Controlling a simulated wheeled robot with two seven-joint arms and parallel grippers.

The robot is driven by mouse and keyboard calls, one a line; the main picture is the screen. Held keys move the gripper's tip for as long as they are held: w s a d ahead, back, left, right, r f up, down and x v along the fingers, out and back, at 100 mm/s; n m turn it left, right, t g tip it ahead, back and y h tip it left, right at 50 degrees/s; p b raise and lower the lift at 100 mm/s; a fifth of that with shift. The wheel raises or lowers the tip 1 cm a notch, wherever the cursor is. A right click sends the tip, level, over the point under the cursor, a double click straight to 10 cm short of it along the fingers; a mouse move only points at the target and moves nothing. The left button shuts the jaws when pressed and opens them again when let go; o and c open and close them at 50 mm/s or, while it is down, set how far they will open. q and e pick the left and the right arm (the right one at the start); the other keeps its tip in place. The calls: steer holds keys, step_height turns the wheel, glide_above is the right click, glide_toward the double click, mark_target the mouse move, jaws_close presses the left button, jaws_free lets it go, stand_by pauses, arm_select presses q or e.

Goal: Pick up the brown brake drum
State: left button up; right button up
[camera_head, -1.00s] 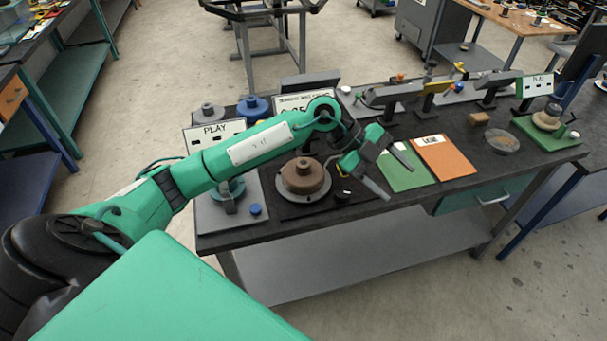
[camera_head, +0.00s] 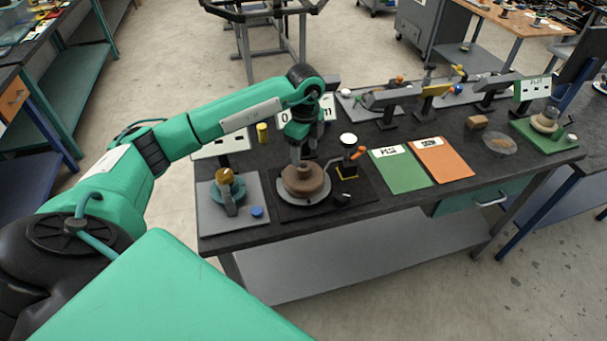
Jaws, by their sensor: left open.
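The brown brake drum (camera_head: 305,182) sits on a round grey plate on a black base, near the left end of the dark workbench. My left gripper (camera_head: 296,160) points down right above the drum, at the top of its hub. The gripper is open. Its fingers look narrow from this side, and I cannot tell whether they touch the hub or stand around it. My right gripper is not in view.
A gold-topped part on a grey base (camera_head: 258,188) stands left of the drum. A black stand with an orange-tipped lever (camera_head: 357,154) is close on the right. Green (camera_head: 402,175) and orange (camera_head: 443,163) folders lie further right. The floor in front is clear.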

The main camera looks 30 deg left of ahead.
mark_target(304, 165)
arm_select(q)
steer(key=shift+f, duration=0.65)
steer(key=f+p, duration=0.1)
steer(key=f, duration=0.1)
steer(key=f+p, duration=0.2)
steer(key=shift+s+f, duration=0.2)
steer(key=shift+f, duration=0.5)
steer(key=shift+c, duration=0.4)
steer(key=c, duration=1.1)
steer(key=shift+r, duration=0.1)
jaws_close()
steer(key=shift+w, duration=0.1)
steer(key=shift+r, duration=0.15)
